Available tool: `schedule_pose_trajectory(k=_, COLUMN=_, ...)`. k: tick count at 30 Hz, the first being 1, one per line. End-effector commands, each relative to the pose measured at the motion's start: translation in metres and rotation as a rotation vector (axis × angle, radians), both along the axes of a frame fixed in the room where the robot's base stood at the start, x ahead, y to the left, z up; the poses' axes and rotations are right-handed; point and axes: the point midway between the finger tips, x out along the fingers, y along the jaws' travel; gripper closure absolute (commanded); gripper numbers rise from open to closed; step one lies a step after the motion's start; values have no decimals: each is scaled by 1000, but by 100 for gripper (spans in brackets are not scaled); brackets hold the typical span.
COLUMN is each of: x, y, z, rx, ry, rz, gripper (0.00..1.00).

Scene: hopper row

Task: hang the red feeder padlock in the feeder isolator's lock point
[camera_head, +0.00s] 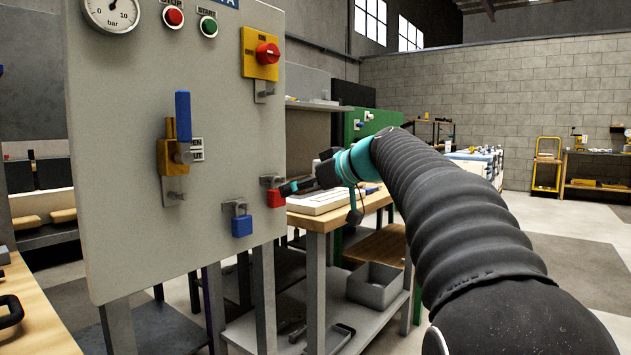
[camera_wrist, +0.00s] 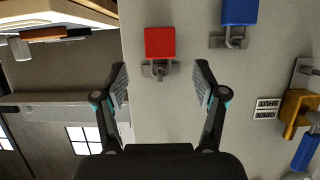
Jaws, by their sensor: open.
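The red padlock (camera_head: 276,198) hangs on a small grey bracket near the panel's lower right edge. In the wrist view, inverted, the red padlock (camera_wrist: 160,43) is ahead of the fingertips, roughly centred between them. My gripper (camera_wrist: 160,75) is open and empty; no finger visibly touches the padlock. In the head view my gripper (camera_head: 288,188) is just right of the padlock, partly hidden by its own links. The isolator, a red rotary knob on a yellow plate (camera_head: 266,53), is at the panel's upper right. Its grey lock point (camera_head: 263,92) below looks empty.
A blue padlock (camera_head: 241,226) hangs left of the red one. A yellow valve (camera_head: 172,158) with a raised blue handle projects from the panel (camera_head: 110,200). A wooden-topped bench (camera_head: 318,222) stands close behind the gripper, to the right.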

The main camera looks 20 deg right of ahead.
Motion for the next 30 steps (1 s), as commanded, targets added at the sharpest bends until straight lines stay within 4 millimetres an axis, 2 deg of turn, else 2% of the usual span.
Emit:
schedule_pose_trajectory(k=6, x=27, y=19, z=-14, rx=0, ry=3, rz=1, gripper=29)
schedule_pose_trajectory(k=12, x=42, y=30, z=-22, rx=0, ry=2, rz=1, gripper=29)
schedule_pose_trajectory(k=24, x=47, y=33, z=-24, rx=-1, ry=1, rz=-1, gripper=29)
schedule_pose_trajectory(k=25, x=47, y=33, z=-24, rx=-1, ry=1, rz=-1, gripper=32)
schedule_pose_trajectory(k=26, x=47, y=33, z=-24, rx=-1, ry=1, rz=-1, gripper=39)
schedule_pose_trajectory(k=30, x=47, y=33, z=-24, rx=-1, ry=1, rz=-1, gripper=74)
